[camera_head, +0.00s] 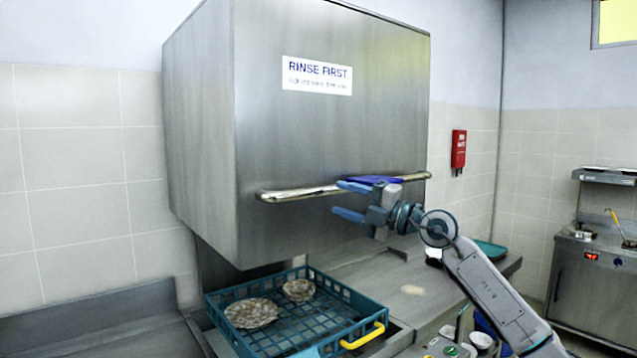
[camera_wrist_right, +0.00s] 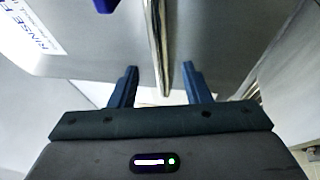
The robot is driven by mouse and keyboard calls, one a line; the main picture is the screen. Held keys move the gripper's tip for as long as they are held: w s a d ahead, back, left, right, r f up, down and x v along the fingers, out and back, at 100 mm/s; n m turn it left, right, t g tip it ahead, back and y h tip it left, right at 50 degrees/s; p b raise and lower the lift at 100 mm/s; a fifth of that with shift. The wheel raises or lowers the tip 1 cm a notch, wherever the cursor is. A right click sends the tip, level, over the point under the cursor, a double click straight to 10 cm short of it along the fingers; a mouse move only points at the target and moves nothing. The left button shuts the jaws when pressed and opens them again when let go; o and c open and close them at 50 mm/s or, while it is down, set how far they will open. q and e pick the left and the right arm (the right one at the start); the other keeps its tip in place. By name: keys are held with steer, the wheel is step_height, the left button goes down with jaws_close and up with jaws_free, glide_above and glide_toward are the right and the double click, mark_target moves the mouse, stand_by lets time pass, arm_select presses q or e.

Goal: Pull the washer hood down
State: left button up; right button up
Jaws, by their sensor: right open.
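The washer hood (camera_head: 320,130) is a large steel box, raised above the rack below it. A horizontal bar handle (camera_head: 300,193) runs along its lower front; it also shows in the right wrist view (camera_wrist_right: 157,45). My right gripper (camera_head: 345,200) is open at the middle of the handle. In the right wrist view its two blue fingers (camera_wrist_right: 158,85) stand on either side of the line of the bar, with a gap to each finger. Contact cannot be told. My left gripper is not in view.
Under the hood a teal dish rack (camera_head: 278,338) with a yellow handle (camera_head: 363,336) holds two dirty plates (camera_head: 251,313). A steel counter (camera_head: 400,283) extends right, with a green tray (camera_head: 490,250) on it. A red box (camera_head: 458,150) hangs on the tiled wall.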

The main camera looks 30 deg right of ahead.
mark_target(324, 192)
steer(key=p+x, duration=0.3)
steer(key=x, duration=0.3)
steer(key=shift+r, duration=0.15)
steer(key=shift+w+a+p, duration=0.25)
steer(key=shift+w+p, duration=0.2)
steer(key=shift+w, duration=0.05)
steer(key=shift+c, duration=0.2)
jaws_close()
